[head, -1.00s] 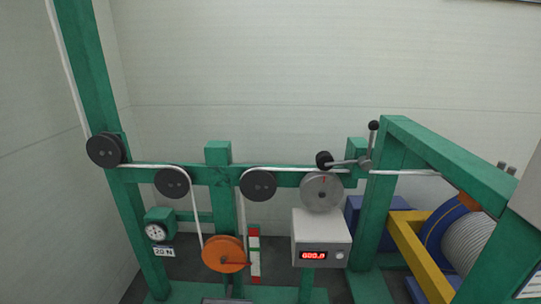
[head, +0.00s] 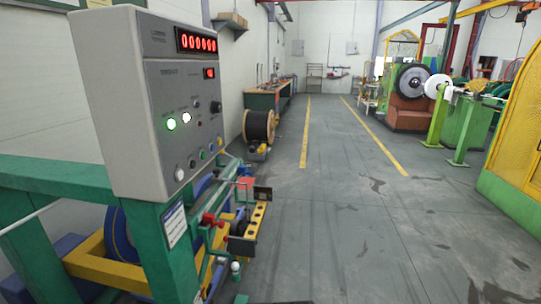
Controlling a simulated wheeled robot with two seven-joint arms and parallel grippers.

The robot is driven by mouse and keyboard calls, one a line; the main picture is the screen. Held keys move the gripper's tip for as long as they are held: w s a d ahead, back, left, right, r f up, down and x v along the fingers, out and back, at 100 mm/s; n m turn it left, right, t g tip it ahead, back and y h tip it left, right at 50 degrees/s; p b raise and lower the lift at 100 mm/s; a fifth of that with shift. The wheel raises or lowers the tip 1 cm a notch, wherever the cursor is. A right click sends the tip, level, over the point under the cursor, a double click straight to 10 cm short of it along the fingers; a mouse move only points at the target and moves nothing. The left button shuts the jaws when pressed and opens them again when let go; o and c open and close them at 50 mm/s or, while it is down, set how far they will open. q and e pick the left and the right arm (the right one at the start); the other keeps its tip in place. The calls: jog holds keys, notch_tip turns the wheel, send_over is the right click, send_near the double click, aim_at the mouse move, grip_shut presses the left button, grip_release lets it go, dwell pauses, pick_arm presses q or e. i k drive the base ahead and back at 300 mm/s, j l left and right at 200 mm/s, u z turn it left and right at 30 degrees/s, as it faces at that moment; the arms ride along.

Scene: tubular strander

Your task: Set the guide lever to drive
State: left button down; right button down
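No part clearly marked as the guide lever can be made out in the head view. Below the grey control box (head: 150,105), beside the take-up frame, is a cluster of small parts: a red part (head: 209,219), a yellow bar with dark holes (head: 252,225) and a white-tipped knob (head: 236,267). One of these may belong to the lever, but its setting cannot be read. Neither of my grippers is in view.
The green take-up frame (head: 180,255) with a blue reel (head: 118,235) fills the lower left. A black cable drum (head: 260,126) stands beyond. The grey floor (head: 340,230) with yellow lines is open on the right. A yellow mesh guard (head: 520,130) stands at far right.

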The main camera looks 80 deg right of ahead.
aim_at(223, 151)
jog(key=l+z, duration=0.2)
jog(key=l, duration=0.3)
jog(key=l+z, duration=0.2)
jog(key=l, duration=0.25)
jog(key=l+z, duration=0.2)
jog(key=l, duration=0.3)
jog(key=i+l+z, duration=0.25)
jog(key=l, duration=0.2)
jog(key=l+z, duration=0.2)
jog(key=l, duration=0.25)
jog(key=i+l, duration=0.1)
jog(key=l, duration=0.25)
jog(key=i+l, duration=0.15)
jog(key=l, duration=0.2)
jog(key=i+l, duration=0.1)
jog(key=l, duration=0.25)
jog(key=i+l, duration=0.1)
jog(key=l, duration=0.2)
jog(key=i+l, duration=0.15)
jog(key=l, duration=0.2)
